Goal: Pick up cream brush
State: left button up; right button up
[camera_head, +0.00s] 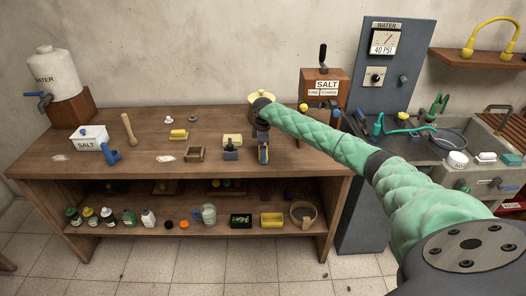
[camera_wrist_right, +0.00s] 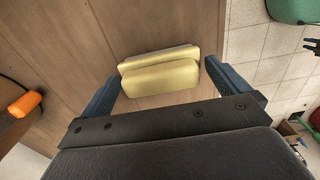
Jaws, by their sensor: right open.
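The cream brush (camera_wrist_right: 160,72) shows in the right wrist view as a pale yellow block in two stepped layers, lying near the table's edge. My right gripper (camera_wrist_right: 161,80) is open, with one blue finger at each end of the block. There is a gap at the left finger; the right finger is very close, and I cannot tell if it touches. In the head view my right gripper (camera_head: 263,152) points down near the table's front edge and mostly hides what lies beneath it.
A yellow block (camera_head: 179,134) and a salt box (camera_head: 90,138) lie further left. A salt dispenser (camera_head: 322,88) stands behind. The lower shelf holds several jars.

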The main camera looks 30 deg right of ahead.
pick_arm(q)
jog(key=shift+a+f, duration=0.1)
jog(key=shift+f, duration=0.05)
pick_arm(e)
jog(key=shift+f, duration=0.2)
jog(key=shift+c, duration=0.2)
jog(key=c, duration=0.7)
jog(key=shift+r, duration=0.2)
jog(key=shift+r+b, duration=0.3)
pick_arm(q)
notch_tip(320, 180, up, 8)
jog(key=w+d+b, duration=0.2)
jog(key=b, duration=0.1)
jog(key=shift+d+g, duration=0.3)
pick_arm(e)
notch_tip(320, 180, up, 9)
jog(key=shift+d+r, duration=0.1)
